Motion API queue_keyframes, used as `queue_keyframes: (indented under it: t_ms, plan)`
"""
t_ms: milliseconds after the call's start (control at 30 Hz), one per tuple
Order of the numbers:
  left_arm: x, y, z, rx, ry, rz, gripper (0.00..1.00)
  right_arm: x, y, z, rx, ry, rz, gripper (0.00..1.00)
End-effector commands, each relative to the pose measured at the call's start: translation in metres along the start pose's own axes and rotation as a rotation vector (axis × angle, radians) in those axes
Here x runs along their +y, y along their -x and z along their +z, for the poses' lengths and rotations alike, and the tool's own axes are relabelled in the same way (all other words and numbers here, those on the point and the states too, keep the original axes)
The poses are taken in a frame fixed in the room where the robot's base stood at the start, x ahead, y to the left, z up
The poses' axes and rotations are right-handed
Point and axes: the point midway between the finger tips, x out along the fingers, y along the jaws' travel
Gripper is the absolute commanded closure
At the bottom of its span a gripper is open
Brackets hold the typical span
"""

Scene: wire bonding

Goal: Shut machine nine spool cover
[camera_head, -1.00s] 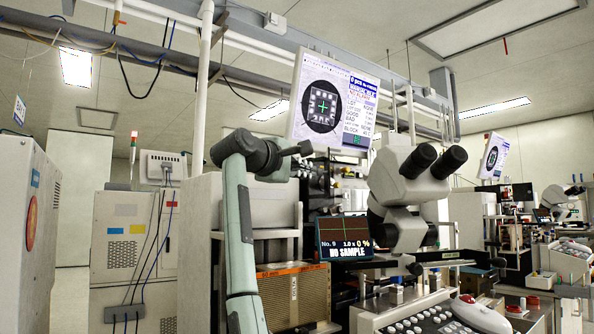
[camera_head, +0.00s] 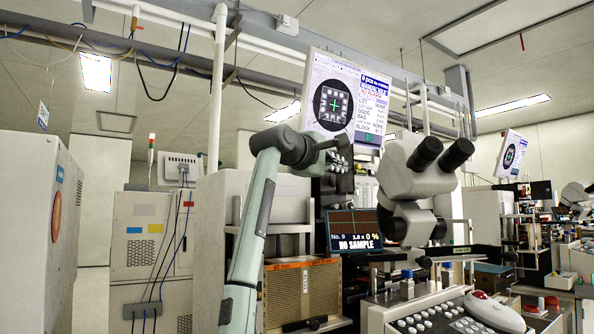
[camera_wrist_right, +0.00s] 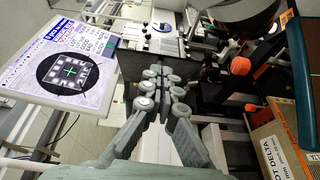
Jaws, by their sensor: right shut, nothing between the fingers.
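Machine nine carries a small screen (camera_head: 353,231) reading "No. 9" and "NO SAMPLE", beside its binocular microscope (camera_head: 424,165). I cannot make out its spool cover for certain in either view. My right gripper (camera_head: 338,178) is raised below the large tilted monitor (camera_head: 345,100), left of the microscope; it is small and dark there. In the right wrist view the right gripper (camera_wrist_right: 162,74) is shut and empty, its fingertips together in front of dark machine parts. I cannot tell whether it touches anything. My left gripper is out of view.
An orange-brown ribbed box (camera_head: 303,290) stands below the small screen. A keypad panel (camera_head: 450,318) with a trackball lies at the lower right. A white pole (camera_head: 216,90) rises left of the monitor. In the wrist view, orange knobs (camera_wrist_right: 240,66) stand close right of the fingers.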

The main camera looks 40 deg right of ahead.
Motion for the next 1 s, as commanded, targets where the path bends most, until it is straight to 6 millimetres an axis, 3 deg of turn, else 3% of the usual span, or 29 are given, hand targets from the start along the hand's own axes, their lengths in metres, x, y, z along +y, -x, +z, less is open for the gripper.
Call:
queue_keyframes:
  t_ms: [100,400,700,1000]
  plan:
    - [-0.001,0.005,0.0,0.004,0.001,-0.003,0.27,0.001,-0.015,0.024,-0.017,-0.004,0.0,1.0]
    - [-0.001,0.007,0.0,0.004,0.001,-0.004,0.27,0.005,-0.043,0.052,-0.019,-0.003,0.001,1.0]
    - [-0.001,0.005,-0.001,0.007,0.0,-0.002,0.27,0.006,-0.067,0.066,-0.017,-0.002,0.001,1.0]
    - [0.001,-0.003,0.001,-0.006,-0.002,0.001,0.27,0.006,-0.077,0.07,-0.017,0.0,0.001,1.0]
